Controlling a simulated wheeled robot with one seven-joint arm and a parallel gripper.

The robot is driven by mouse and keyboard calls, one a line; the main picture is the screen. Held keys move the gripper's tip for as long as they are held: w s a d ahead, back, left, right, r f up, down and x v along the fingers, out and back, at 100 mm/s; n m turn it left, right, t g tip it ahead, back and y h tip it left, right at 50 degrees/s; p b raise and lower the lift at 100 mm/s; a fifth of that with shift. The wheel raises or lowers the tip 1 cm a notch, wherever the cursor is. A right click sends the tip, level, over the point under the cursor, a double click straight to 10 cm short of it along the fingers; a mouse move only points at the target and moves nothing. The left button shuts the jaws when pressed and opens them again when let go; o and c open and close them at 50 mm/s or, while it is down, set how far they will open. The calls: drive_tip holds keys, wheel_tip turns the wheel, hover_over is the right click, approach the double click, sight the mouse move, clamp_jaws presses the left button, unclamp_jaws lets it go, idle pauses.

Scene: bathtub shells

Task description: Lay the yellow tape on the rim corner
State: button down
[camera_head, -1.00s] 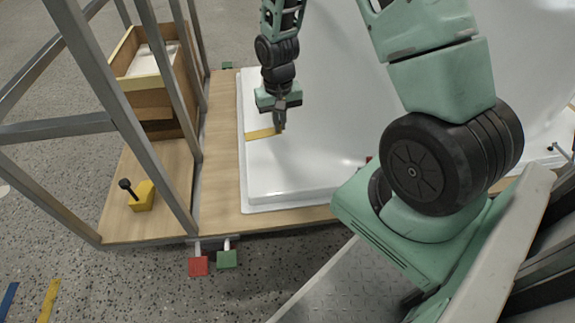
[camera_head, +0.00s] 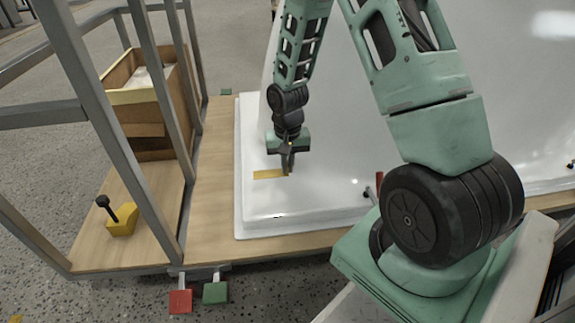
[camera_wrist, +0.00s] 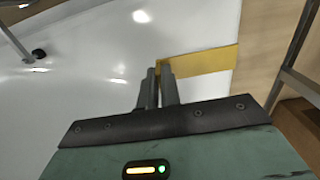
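The yellow tape (camera_head: 268,174) is a flat strip over the left part of the white bathtub shell (camera_head: 262,218). In the wrist view the yellow tape (camera_wrist: 205,60) runs right from my fingertips across the shell's edge. My gripper (camera_head: 288,172) points down, its fingers close together on the tape's right end; in the wrist view my gripper (camera_wrist: 160,72) has that end between the tips. I cannot tell whether the tape touches the shell. The shell's near left rim corner (camera_head: 241,232) is bare, nearer the camera than the tape.
A grey metal frame (camera_head: 93,90) stands left of the shell. A wooden box (camera_head: 150,110) and a yellow block with a black knob (camera_head: 122,222) stand on the wooden board (camera_head: 212,190). Red (camera_head: 180,301) and green (camera_head: 215,292) pads hang at its front edge.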

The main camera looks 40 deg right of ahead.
sight(288, 194)
drive_tip(key=shift+s+a+r, duration=0.1)
drive_tip(key=shift+s+p, duration=0.15)
drive_tip(key=shift+p, duration=0.25)
drive_tip(key=shift+f+b, duration=2.05)
drive_tip(key=shift+f, duration=1.8)
drive_tip(key=shift+f, duration=0.2)
drive_tip(key=c, duration=1.1)
unclamp_jaws()
drive_tip(key=shift+o, duration=0.2)
drive_tip(key=shift+r+p, duration=0.15)
drive_tip(key=shift+p, duration=0.2)
